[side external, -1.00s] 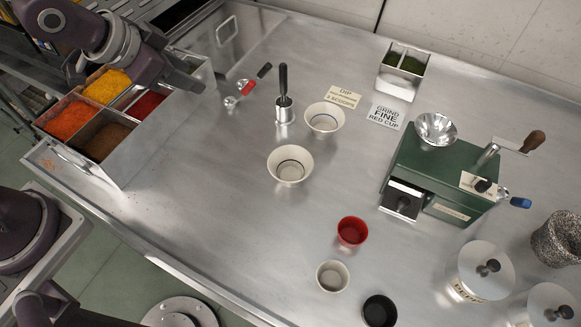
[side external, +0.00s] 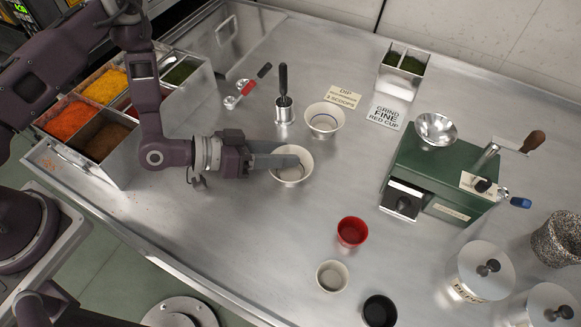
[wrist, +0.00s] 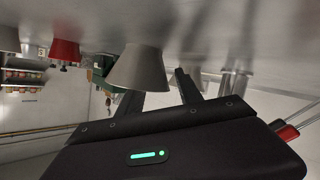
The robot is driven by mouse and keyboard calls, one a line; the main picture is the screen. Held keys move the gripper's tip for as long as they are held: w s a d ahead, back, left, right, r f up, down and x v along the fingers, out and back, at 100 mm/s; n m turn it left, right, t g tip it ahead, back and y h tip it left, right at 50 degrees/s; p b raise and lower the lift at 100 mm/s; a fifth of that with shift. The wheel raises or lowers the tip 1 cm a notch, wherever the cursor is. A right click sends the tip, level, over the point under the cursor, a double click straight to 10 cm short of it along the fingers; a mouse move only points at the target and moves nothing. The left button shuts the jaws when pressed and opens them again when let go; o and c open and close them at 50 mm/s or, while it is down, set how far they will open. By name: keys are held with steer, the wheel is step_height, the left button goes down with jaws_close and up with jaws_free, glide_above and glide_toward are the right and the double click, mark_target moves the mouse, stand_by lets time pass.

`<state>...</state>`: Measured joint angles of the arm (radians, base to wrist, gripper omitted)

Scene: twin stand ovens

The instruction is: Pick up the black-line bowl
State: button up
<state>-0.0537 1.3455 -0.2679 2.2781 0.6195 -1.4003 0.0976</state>
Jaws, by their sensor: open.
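Two white bowls stand on the steel table in the side view. The nearer bowl (side external: 291,178) has a dark ring inside; the farther bowl (side external: 324,109) also has a thin dark line inside. I cannot tell the line colours apart with certainty. My gripper (side external: 284,161) is open at the nearer bowl, its fingers reaching over the rim and hiding part of the inside. In the wrist view the bowl (wrist: 138,68) appears upside down. One finger seems to reach inside its rim and the other stands outside, with a gap; contact is unclear.
A metal cup with a black-handled tool (side external: 284,108) stands behind the gripper. A red cup (side external: 352,232), a small white cup (side external: 332,276) and a black cup (side external: 380,311) stand nearer the front. The green grinder (side external: 440,170) is to the right. Spice bins (side external: 100,110) are at left.

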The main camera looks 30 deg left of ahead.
steer(key=shift+w+d+f, duration=0.25)
steer(key=shift+w+d, duration=0.15)
jaws_close()
